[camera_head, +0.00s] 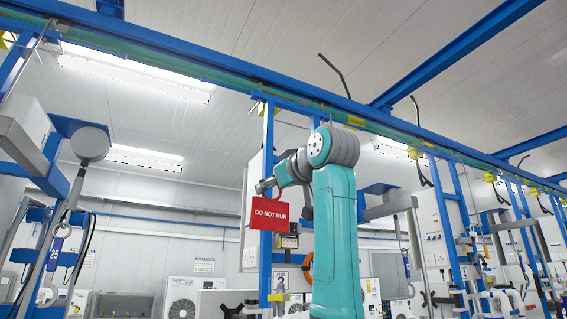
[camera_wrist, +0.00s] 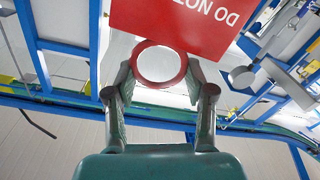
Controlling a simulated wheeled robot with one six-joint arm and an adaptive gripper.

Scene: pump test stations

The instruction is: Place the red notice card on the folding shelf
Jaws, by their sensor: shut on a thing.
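The red notice card (camera_head: 269,214), with white "DO NOT RUN" lettering, hangs upright below the end of my arm in the head view. In the wrist view the card (camera_wrist: 180,22) is upside down at the top edge and partly cut off. It has a red ring (camera_wrist: 183,70) with a pale middle. My gripper (camera_wrist: 160,66) is shut on this ring, with one finger on each side. In the head view my gripper (camera_head: 265,186) is small, just above the card. I cannot surely pick out the folding shelf in either view.
A blue upright post (camera_head: 267,150) stands behind the card. A long blue overhead beam (camera_head: 230,72) crosses the view. A blue bracket with a round grey disc (camera_head: 91,143) is at the left. White machines (camera_head: 187,297) stand low at the back. Open air lies left of the card.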

